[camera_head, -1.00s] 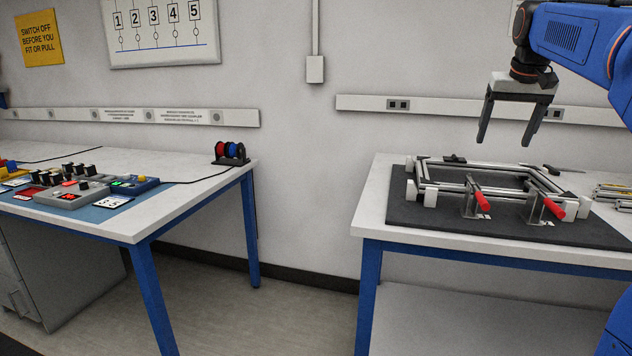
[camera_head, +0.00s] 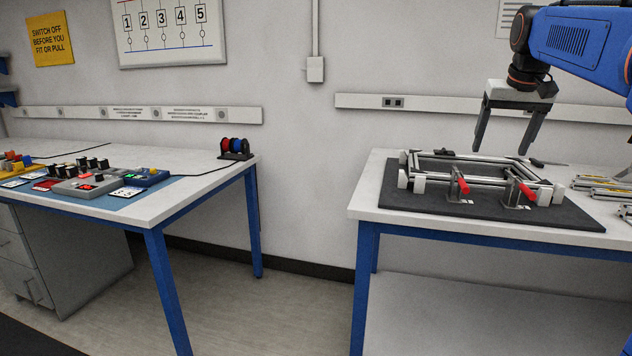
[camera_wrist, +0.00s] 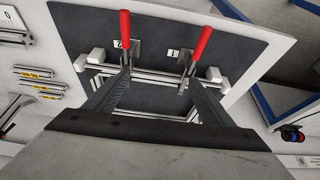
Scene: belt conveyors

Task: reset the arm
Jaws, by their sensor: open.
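My gripper (camera_head: 507,128) hangs from the blue arm at the upper right of the head view. Its two dark fingers point down, apart, with nothing between them. It is above the right table (camera_head: 369,205), over the back of a metal frame fixture (camera_head: 480,181) on a dark mat (camera_head: 430,204). The wrist view shows the open fingers (camera_wrist: 158,95) spread over the fixture, clear of it as far as I can tell. Two red-handled clamps (camera_head: 463,186) (camera_head: 527,192) stand at the fixture's front side; their handles also show in the wrist view (camera_wrist: 125,25) (camera_wrist: 202,43).
Metal profiles (camera_head: 602,186) lie on the table right of the mat. The left table (camera_head: 190,190) holds a control box (camera_head: 87,185), cards, and a rack of coloured spools (camera_head: 235,148). Open floor (camera_head: 265,310) lies between the tables. A wall trunking (camera_head: 370,101) runs behind the gripper.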

